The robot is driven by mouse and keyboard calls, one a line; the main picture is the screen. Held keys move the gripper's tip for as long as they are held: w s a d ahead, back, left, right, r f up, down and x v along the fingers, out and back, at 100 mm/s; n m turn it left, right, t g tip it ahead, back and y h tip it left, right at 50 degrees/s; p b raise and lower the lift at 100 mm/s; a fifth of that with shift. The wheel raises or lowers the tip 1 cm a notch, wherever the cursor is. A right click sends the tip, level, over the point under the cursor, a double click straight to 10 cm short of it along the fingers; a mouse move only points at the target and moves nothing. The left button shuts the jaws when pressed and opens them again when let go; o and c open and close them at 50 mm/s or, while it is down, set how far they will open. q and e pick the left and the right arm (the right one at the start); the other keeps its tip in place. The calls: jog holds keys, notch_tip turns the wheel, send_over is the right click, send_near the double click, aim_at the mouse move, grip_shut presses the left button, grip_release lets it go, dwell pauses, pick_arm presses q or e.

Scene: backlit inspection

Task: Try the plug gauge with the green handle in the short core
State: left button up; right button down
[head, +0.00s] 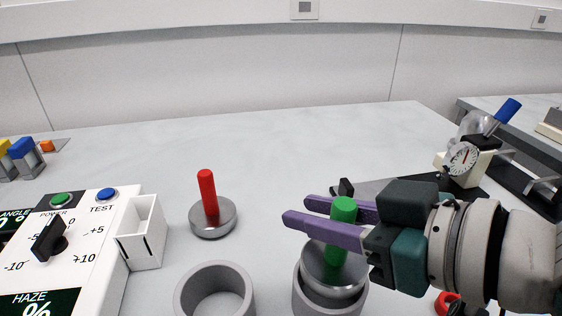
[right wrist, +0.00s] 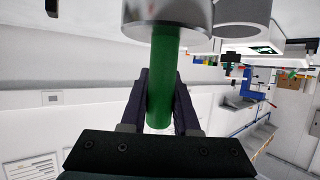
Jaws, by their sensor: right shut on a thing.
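The plug gauge with the green handle (head: 342,212) has a metal disc (head: 333,268) at its lower end. My right gripper (head: 299,208) is shut on the green handle, its purple fingers on either side. The handle leans slightly. The disc is over the mouth of a grey ring-shaped core (head: 326,302); I cannot tell whether it has entered the bore. In the right wrist view the green handle (right wrist: 164,75) runs between the fingers to the disc (right wrist: 165,12). A second grey core (head: 188,296), open and empty, stands to the left. Which core is shorter is unclear. My left gripper is out of view.
A gauge with a red handle (head: 208,200) stands upright behind the cores. A white control box (head: 98,225) with a narrow holder (head: 146,238) is at left. A dial instrument (head: 465,160) stands at right. A red ring-like thing (head: 445,302) lies below my wrist. The table's back is mostly clear.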

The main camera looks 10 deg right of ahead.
aim_at(313, 242)
jog(key=shift+r+p, duration=0.1)
jog(key=shift+p, duration=0.45)
dwell(0.9)
jog(key=shift+f+b, duration=1.65)
jog(key=shift+f, duration=0.65)
dwell(1.1)
jog(key=shift+r, duration=0.1)
dwell(0.9)
jog(key=shift+r+p, duration=3.3)
jog(key=shift+p, duration=0.4)
